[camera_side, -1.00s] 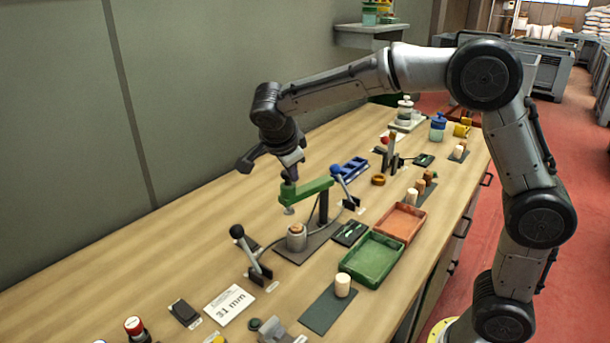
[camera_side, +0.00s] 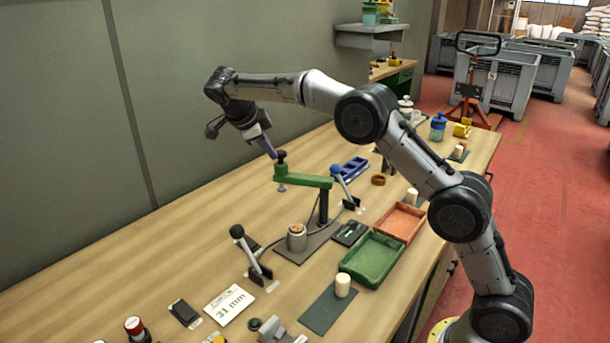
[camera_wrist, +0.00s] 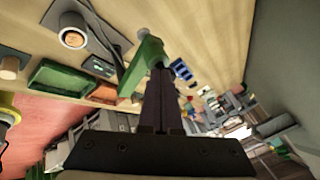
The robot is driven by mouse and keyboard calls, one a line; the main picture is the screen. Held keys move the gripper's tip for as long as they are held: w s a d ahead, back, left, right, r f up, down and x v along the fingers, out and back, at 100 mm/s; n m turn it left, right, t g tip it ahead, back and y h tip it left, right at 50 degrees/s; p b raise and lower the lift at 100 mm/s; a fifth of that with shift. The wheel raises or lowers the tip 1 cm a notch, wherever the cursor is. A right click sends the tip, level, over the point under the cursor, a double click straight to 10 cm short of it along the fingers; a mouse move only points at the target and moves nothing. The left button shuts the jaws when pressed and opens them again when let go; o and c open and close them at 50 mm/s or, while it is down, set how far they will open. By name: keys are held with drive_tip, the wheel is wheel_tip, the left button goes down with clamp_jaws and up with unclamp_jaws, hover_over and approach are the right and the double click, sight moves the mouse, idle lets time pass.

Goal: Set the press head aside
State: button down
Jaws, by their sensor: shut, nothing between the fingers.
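The green press head (camera_side: 300,179) is an arm on a dark post (camera_side: 323,208), with a black knob (camera_side: 281,157) on its free end. That end points back and left, away from the metal cup (camera_side: 296,242), which holds a cork stopper (camera_side: 297,229). The cup's top is uncovered. My gripper (camera_side: 273,155) is shut and empty, its tips right beside the knob. In the wrist view my shut fingers (camera_wrist: 161,76) overlap the end of the green arm (camera_wrist: 143,62). I cannot tell whether they touch it. The cup also shows in the wrist view (camera_wrist: 74,39).
A green tray (camera_side: 372,282) and an orange tray (camera_side: 419,208) lie right of the press. A lever with a black ball (camera_side: 237,231) and one with a blue ball (camera_side: 336,169) stand close to it. The bench behind and left is clear.

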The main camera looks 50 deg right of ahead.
drive_tip(key=d, duration=0.1)
drive_tip(key=w+d, duration=0.1)
drive_tip(key=shift+w+d, duration=0.55)
drive_tip(key=shift+d, duration=0.4)
drive_tip(key=shift+w+d, duration=0.2)
drive_tip(key=shift+d, duration=0.45)
drive_tip(key=shift+d, duration=0.1)
drive_tip(key=v, duration=0.7)
drive_tip(key=shift+a+r, duration=0.25)
drive_tip(key=shift+a, duration=0.05)
drive_tip(key=shift+r, duration=0.1)
